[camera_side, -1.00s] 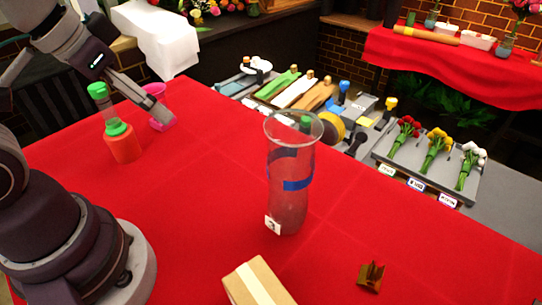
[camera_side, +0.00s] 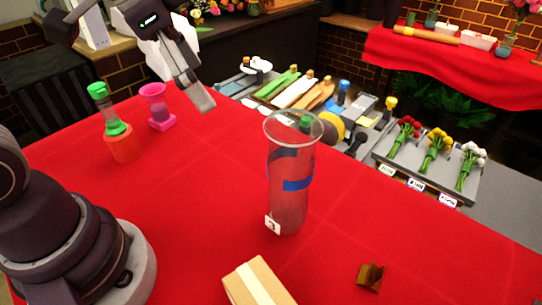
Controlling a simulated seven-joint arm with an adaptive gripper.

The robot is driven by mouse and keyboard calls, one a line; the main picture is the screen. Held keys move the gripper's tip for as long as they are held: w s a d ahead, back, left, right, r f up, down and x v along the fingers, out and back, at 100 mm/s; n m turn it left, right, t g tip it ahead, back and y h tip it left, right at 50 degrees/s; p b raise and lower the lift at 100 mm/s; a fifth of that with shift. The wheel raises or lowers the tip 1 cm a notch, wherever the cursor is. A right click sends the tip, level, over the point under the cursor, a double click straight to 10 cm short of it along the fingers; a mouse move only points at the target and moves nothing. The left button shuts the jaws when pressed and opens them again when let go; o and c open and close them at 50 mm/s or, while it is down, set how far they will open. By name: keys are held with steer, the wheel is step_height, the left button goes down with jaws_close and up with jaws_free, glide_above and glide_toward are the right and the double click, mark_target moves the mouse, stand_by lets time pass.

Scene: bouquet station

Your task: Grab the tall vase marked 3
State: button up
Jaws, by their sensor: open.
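The tall vase (camera_side: 290,205) is clear glass with a blue band and stands upright near the middle of the red table. A small white tag marked 3 (camera_side: 272,225) is near its base on the left side. My gripper (camera_side: 204,101) is up and to the left of the vase, above the far edge of the table. It is apart from the vase and holds nothing that I can see. Its fingers overlap in this view, so the gap between them is hard to see.
An orange bottle with a green cap (camera_side: 122,143) and a pink vase (camera_side: 159,110) stand at the left of the table. A cardboard box (camera_side: 256,284) and a small brown piece (camera_side: 371,276) lie in front. Beyond the table are tools and flower bunches (camera_side: 434,150).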

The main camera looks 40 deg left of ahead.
mark_target(289, 182)
steer(key=w+d+m+g+h, duration=0.25)
steer(key=w+d+m, duration=0.2)
steer(key=m, duration=0.35)
steer(key=shift+y, duration=0.35)
steer(key=x, duration=1)
steer(key=shift+d+f, duration=0.2)
steer(key=shift+d, duration=0.15)
steer(key=c, duration=1)
